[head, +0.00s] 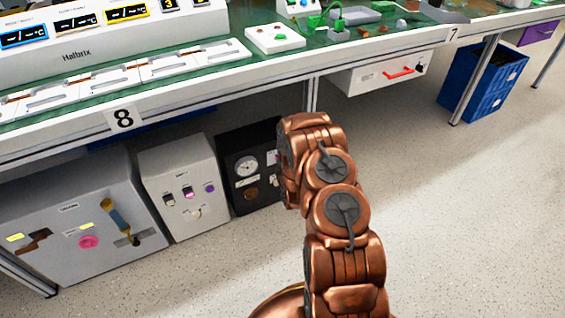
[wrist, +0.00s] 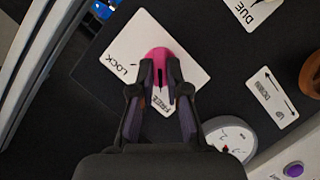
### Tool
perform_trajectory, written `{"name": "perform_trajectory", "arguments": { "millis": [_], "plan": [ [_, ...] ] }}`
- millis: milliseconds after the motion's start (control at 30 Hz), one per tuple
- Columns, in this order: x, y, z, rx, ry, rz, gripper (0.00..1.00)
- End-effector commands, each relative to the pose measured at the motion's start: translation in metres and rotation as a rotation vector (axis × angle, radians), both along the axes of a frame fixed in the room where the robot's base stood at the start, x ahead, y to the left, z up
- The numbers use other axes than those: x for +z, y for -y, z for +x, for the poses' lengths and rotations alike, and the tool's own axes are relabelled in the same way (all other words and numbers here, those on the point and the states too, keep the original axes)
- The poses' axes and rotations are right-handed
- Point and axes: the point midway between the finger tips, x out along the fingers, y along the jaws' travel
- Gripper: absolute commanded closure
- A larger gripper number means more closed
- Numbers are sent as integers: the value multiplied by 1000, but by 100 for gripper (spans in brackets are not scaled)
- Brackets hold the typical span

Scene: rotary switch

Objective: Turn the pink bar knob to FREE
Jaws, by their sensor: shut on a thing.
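The pink bar knob (wrist: 157,52) shows in the wrist view on a white plate (wrist: 195,73) fixed to a black panel. LOCK is written on the plate's left part, and FREE on a label (wrist: 165,101) at the lower part, between my fingers. My gripper (wrist: 160,74) has its two dark fingers closed around the knob, one on each side. The fingers hide part of the knob, so its exact pointing direction is hard to tell. In the head view my arm hides the knob and my gripper, beside the black box (head: 238,150).
In the wrist view a round gauge (wrist: 231,138), a bronze knob (wrist: 312,75), a purple button (wrist: 293,169) and a DUE card (wrist: 252,10) surround it. In the head view, grey (head: 85,225) and white (head: 180,165) boxes stand left, under the bench (head: 200,95).

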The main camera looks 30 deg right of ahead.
Motion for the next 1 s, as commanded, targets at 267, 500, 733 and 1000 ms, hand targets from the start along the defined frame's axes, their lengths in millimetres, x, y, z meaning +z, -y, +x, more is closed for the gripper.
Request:
{"name": "perform_trajectory", "arguments": {
  "millis": [267, 500, 733, 1000],
  "plan": [
    [7, 0, 7, 6, 19, -8, 74],
    [5, 0, 5, 5, 14, -5, 60],
    [3, 0, 3, 2, 8, -3, 60],
    [5, -5, -11, 2, 4, -1, 60]
  ]
}}
